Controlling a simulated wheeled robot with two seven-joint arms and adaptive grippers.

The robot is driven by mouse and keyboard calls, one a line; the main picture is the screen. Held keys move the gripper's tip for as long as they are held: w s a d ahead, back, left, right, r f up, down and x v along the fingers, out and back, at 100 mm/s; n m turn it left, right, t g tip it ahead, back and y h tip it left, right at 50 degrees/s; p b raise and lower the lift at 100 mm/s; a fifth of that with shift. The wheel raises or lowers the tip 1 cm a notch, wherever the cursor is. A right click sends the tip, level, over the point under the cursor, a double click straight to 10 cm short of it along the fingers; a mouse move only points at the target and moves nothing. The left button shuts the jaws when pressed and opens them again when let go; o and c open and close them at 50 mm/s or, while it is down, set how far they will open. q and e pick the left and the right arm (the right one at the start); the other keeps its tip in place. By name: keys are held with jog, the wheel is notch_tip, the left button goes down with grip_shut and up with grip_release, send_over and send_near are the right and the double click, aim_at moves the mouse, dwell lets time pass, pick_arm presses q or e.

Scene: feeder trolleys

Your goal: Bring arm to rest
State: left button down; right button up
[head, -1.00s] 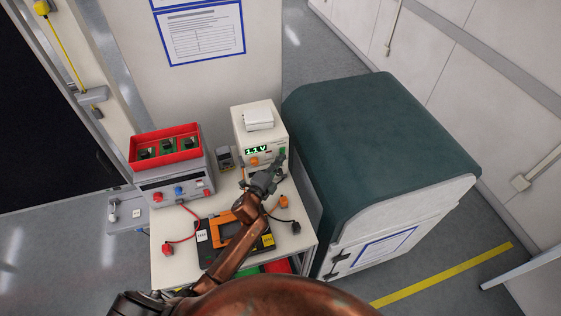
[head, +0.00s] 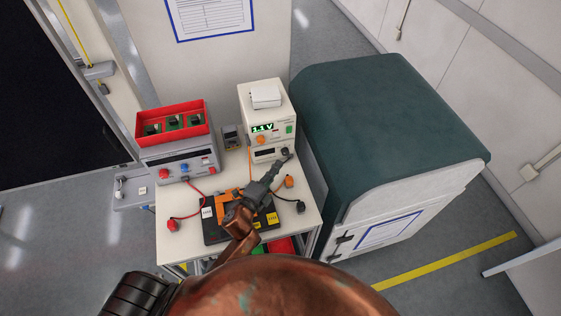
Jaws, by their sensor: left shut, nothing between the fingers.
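My left arm comes in from the lower left over the trolley (head: 184,246). Its gripper (head: 283,158) is shut and empty, and its tip shows in front of the lower right of the white power supply (head: 257,112). I cannot tell whether it touches the front panel. The power supply's green display reads 1.1 V. Below the arm lies a dark unit with orange parts (head: 212,231), partly hidden by the arm. My right gripper is not in view.
A grey instrument (head: 178,167) with a red bin (head: 172,122) on top stands at the left of the trolley. A small meter (head: 231,137) stands between the instruments. Red (head: 172,225) and black plugs trail on leads. A large green-topped cabinet (head: 390,130) stands close at right.

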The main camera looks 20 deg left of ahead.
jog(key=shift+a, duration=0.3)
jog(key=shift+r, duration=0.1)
